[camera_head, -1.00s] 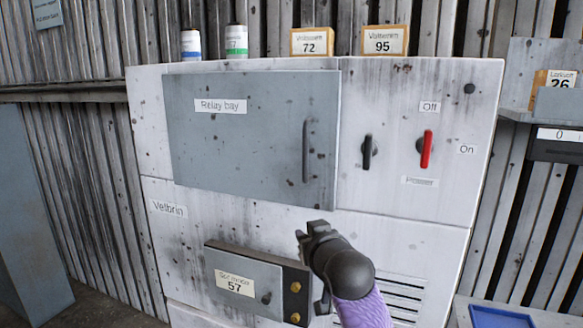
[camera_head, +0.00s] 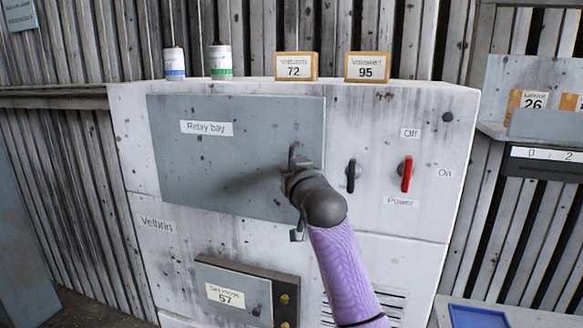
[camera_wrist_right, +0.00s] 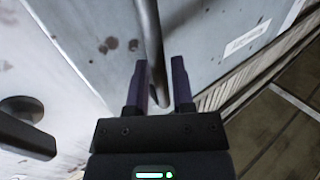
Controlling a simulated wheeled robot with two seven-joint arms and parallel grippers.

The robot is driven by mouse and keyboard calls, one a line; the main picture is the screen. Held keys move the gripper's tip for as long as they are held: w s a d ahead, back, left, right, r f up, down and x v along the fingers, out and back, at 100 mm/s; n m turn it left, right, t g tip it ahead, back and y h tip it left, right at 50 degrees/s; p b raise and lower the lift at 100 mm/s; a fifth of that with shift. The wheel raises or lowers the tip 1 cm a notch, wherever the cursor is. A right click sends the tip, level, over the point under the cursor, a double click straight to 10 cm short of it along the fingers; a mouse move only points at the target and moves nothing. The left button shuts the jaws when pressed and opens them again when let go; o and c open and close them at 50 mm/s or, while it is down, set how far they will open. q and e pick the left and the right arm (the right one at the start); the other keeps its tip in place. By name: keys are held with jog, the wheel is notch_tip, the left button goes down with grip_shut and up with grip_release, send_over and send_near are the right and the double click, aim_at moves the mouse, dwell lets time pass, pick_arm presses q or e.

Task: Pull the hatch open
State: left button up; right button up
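The hatch is the grey "Relay bay" door (camera_head: 215,160) on the white cabinet; it looks closed. Its dark bar handle (camera_wrist_right: 151,40) runs down between the two fingers of my right gripper (camera_wrist_right: 161,75) in the right wrist view. The fingers are apart, with a gap on the right side of the bar, so the gripper is open around the handle. In the head view my right gripper (camera_head: 295,170) covers most of the handle, at the door's right side. My left gripper is not in view.
Right of the door are a black knob (camera_head: 351,176) and a red power switch (camera_head: 406,174). Below is a small numbered box (camera_head: 235,290). Cans and number cards (camera_head: 368,67) stand on top. A shelf (camera_head: 545,125) is at the right.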

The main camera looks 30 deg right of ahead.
grip_shut()
dwell(1.4)
